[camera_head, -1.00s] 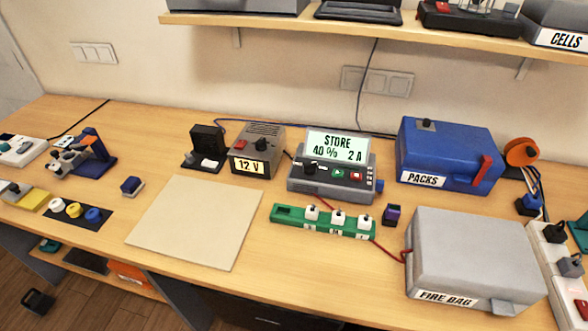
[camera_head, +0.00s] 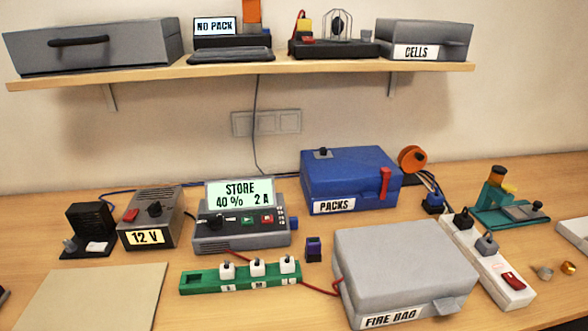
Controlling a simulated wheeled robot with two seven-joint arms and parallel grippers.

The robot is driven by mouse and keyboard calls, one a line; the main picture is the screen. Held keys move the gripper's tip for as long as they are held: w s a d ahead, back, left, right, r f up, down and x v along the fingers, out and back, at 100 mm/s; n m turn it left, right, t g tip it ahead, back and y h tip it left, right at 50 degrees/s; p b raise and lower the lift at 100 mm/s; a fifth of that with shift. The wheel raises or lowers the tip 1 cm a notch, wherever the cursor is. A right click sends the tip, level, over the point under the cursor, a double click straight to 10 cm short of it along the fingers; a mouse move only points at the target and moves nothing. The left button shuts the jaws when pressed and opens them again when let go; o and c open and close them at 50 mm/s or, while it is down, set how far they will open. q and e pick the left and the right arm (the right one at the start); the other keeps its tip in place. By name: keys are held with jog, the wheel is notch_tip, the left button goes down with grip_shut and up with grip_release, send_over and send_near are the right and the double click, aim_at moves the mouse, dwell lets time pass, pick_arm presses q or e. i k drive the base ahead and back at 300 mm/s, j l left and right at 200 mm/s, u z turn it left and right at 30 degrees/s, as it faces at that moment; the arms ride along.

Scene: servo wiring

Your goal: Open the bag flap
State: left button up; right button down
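The fire bag (camera_head: 405,265) is a grey box-shaped bag with a "FIRE BAG" label, at the front right of the bench in the head view. Its lid lies flat and looks closed, with a small tab (camera_head: 447,307) at the front right edge. A red wire runs to its left side. Neither of my grippers is in view.
A green strip (camera_head: 205,284) with several white plugs is left of the bag. The charger (camera_head: 240,235), blue packs box (camera_head: 345,182) and white power strip (camera_head: 485,262) stand around it. A pale mat (camera_head: 95,298) lies at front left. A loaded shelf (camera_head: 250,70) hangs above.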

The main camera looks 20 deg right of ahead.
aim_at(386, 267)
jog(key=z, duration=1.65)
